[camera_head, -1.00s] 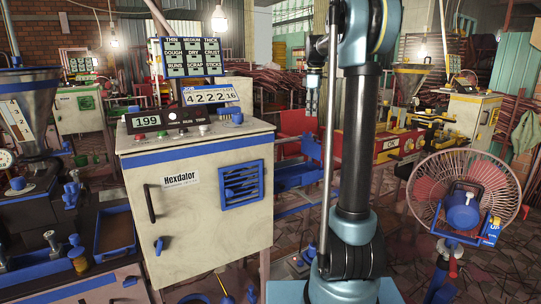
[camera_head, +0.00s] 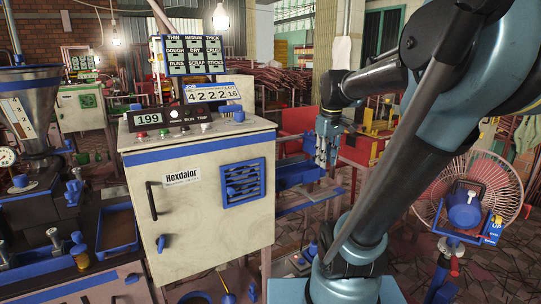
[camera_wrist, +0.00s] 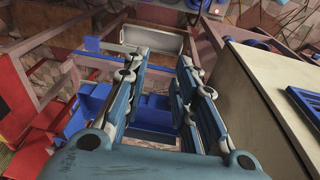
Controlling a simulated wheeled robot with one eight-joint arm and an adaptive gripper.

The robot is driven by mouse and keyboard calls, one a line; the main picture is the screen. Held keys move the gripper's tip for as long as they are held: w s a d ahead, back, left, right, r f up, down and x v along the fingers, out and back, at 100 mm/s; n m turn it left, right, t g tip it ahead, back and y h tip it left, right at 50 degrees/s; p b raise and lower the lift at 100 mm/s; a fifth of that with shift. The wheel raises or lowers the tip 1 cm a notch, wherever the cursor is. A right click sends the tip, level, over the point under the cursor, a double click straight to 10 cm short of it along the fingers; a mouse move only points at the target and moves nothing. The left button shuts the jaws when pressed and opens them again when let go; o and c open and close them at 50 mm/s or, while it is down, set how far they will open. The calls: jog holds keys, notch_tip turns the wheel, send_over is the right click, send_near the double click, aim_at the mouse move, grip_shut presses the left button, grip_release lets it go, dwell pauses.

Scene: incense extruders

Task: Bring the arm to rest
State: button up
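My arm is bent over to the right of the Hexdalor cabinet (camera_head: 205,205), with its elbow high at the right edge of the head view. My gripper (camera_head: 327,148) hangs pointing down, to the right of the cabinet and close to a blue tray-like part (camera_head: 298,177). In the wrist view my gripper (camera_wrist: 163,72) shows two fingers held apart with nothing between them. Blue parts (camera_wrist: 152,112) show below through the gap. The head view does not show whether the gripper touches the blue part.
The cabinet stands close on the left of my arm. A caged fan (camera_head: 465,205) stands at the right. A red machine (camera_head: 360,150) is behind the gripper. A blue-edged bench with a hopper (camera_head: 30,95) is at the far left. Some open floor lies between cabinet and fan.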

jog(key=s+f+m, duration=0.5)
jog(key=s+f, duration=0.9)
jog(key=f, duration=0.2)
jog(key=shift+s+t, duration=0.3)
jog(key=shift+s, duration=0.05)
jog(key=shift+w+f, duration=0.15)
jog(key=shift+w, duration=0.35)
